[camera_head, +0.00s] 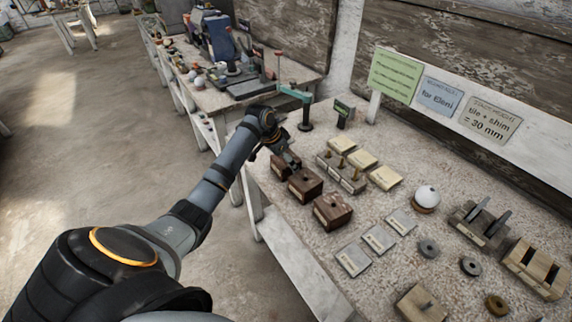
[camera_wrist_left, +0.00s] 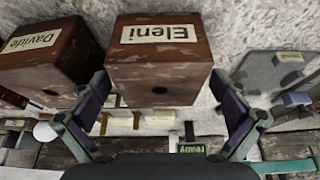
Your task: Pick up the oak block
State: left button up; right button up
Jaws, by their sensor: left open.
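No block in view is marked as oak. Dark brown wooden blocks stand in a row near the bench's edge, among them a far one (camera_head: 280,167), a middle one (camera_head: 305,186) and a near one (camera_head: 332,211). My left gripper (camera_head: 290,162) is over the far end of this row. In the left wrist view, its open fingers (camera_wrist_left: 160,88) show on either side of a dark block labelled Eleni (camera_wrist_left: 158,70); I cannot tell whether they touch it. Another labelled Davide (camera_wrist_left: 45,62) is beside it. A paler wooden block (camera_head: 421,303) is at the bench's front. My right gripper is not in view.
Pale yellow slabs (camera_head: 385,177) and a grey holder (camera_head: 341,172) stand beyond the dark blocks. Grey tiles (camera_head: 378,239), a white sphere (camera_head: 427,195) and a slotted wooden rack (camera_head: 535,268) are to the right. A small display (camera_head: 344,113) stands behind.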

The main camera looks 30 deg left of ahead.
pick_arm(q)
jog(key=shift+s, duration=0.1)
jog(key=c, duration=1.5)
jog(key=shift+o, duration=0.2)
jog(key=shift+r, duration=0.1)
jog(key=shift+r, duration=0.4)
notch_tip(320, 180, up, 3)
jog(key=shift+f+b, duration=0.15)
jog(key=shift+b, duration=0.35)
jog(key=s+r, duration=0.1)
jog(key=r, duration=0.1)
jog(key=s+d+r, duration=0.1)
jog(key=s, duration=0.1)
jog(key=s+d+r, duration=0.1)
jog(key=s+r, duration=0.1)
jog(key=shift+r+b, duration=0.3)
jog(key=shift+r, duration=0.05)
jog(key=s+d+r+b, duration=0.1)
jog(key=s+d+r, duration=0.2)
jog(key=s, duration=0.4)
jog(key=shift+s+d+r, duration=0.25)
jog(key=shift+d+r, duration=0.15)
jog(key=shift+d, duration=0.05)
